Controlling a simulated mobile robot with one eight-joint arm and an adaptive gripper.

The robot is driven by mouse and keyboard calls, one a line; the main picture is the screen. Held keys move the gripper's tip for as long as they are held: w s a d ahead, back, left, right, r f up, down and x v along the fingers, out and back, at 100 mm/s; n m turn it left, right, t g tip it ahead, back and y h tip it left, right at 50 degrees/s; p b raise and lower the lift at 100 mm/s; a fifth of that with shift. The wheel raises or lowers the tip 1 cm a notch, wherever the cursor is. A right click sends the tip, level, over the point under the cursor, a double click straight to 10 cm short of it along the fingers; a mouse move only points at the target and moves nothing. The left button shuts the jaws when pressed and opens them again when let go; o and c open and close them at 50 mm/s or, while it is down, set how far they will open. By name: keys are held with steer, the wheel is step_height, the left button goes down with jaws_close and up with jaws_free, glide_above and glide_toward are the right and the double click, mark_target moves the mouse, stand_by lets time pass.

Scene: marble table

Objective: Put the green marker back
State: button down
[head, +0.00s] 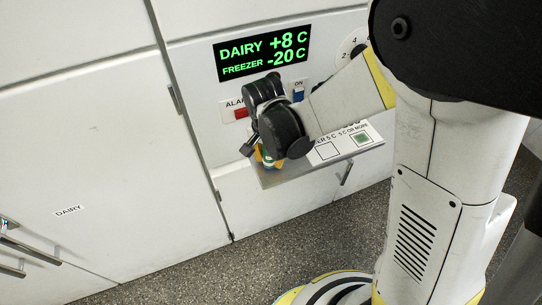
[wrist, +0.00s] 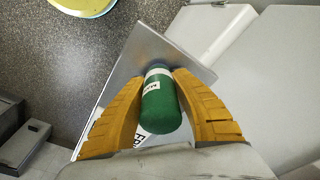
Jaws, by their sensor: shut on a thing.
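The green marker (wrist: 160,105) is a short green cylinder with a white label band, seen in the wrist view. My gripper (wrist: 165,80) has its two yellow fingers shut on it, one at each side. The marker is over or on the small metal shelf (wrist: 132,60); I cannot tell whether it touches. In the head view my gripper (head: 268,160) is at the left end of the shelf (head: 283,179), and most of the marker is hidden. Printed labels and two boxes (head: 327,150) lie on the shelf's right part. The right box holds a green square (head: 361,138).
A white cabinet front carries a display (head: 262,52) reading DAIRY +8 C, FREEZER -20 C. A door marked DAIRY (head: 68,211) is at left. The speckled floor is below.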

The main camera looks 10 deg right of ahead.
steer(key=shift+f, duration=0.2)
steer(key=c, duration=1.1)
jaws_free()
steer(key=shift+c, duration=0.2)
steer(key=r+p, duration=0.1)
steer(key=r, duration=0.2)
steer(key=r+p, duration=0.2)
steer(key=r, duration=0.2)
steer(key=r+p, duration=0.1)
steer(key=r, duration=0.2)
steer(key=shift+s+a+r+p, duration=0.25)
steer(key=shift+a+r+p, duration=0.1)
steer(key=shift+r+p, duration=0.05)
steer(key=s+d+r+n+t, duration=0.5)
steer(key=s+d+r, duration=0.5)
steer(key=d+r, duration=0.2)
steer(key=shift+s+d+n+t+y, duration=0.25)
steer(key=shift+d+n+t, duration=0.2)
steer(key=shift+d, duration=0.6)
